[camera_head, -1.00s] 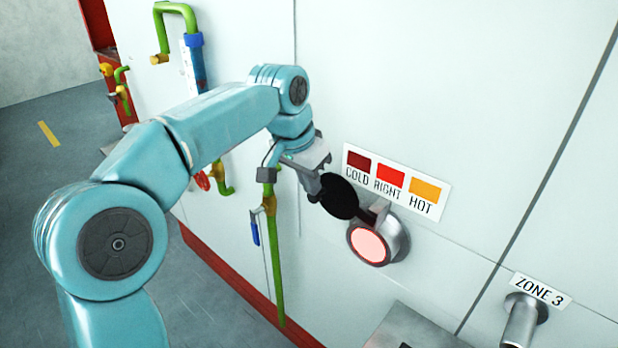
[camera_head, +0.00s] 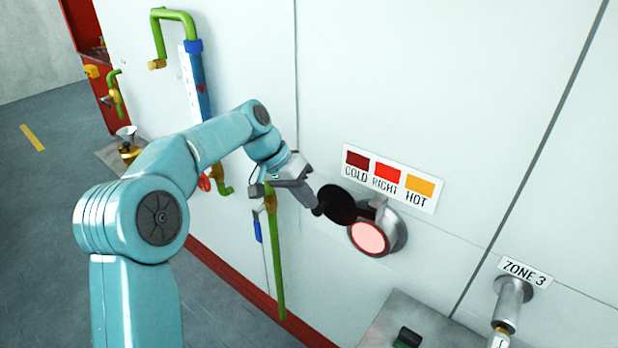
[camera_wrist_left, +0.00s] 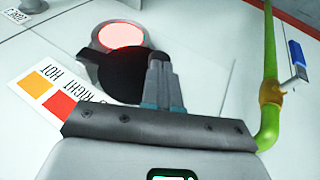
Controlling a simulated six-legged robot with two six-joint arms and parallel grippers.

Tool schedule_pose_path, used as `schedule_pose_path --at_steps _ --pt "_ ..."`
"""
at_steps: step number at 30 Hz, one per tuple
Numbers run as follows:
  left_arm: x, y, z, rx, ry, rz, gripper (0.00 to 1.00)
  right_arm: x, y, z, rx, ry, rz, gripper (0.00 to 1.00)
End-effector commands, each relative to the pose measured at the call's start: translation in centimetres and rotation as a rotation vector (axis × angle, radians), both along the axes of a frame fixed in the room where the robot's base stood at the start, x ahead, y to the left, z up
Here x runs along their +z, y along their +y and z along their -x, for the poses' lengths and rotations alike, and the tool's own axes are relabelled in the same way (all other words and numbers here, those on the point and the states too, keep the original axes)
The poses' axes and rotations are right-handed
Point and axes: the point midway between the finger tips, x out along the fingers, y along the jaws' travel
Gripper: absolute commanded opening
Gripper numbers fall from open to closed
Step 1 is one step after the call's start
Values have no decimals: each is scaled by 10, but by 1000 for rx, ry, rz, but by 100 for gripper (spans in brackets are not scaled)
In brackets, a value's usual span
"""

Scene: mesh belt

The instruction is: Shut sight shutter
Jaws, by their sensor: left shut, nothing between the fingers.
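The sight port (camera_head: 369,238) glows pink inside a round metal rim on the white wall, and its glass is uncovered. The black disc shutter (camera_head: 337,204) hangs swung out to the left of the glass on a small pivot bracket. In the left wrist view the glowing port (camera_wrist_left: 120,35) shows above the dark shutter disc (camera_wrist_left: 125,75). My left gripper (camera_head: 317,209) is shut and empty, its fingertips at the left edge of the shutter; whether they touch it I cannot tell. In the wrist view the closed fingers (camera_wrist_left: 160,62) overlap the disc. My right gripper is not in view.
A COLD/RIGHT/HOT colour label (camera_head: 388,180) sits above the port. Green pipes (camera_head: 275,250) and a blue-handled valve (camera_head: 258,227) are left of the gripper. A grey box (camera_head: 400,325) and the ZONE 3 fitting (camera_head: 512,295) stand lower right.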

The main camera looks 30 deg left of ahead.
Motion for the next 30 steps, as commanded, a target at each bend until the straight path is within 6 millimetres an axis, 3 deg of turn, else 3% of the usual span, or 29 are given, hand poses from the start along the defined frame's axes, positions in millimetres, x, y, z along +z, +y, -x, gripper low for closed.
schedule_pose_path --at_steps 14,30 --pt "-65 -10 -3 0 38 455 0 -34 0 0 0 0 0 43" --pt "-118 -47 3 -3 77 960 0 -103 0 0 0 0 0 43"
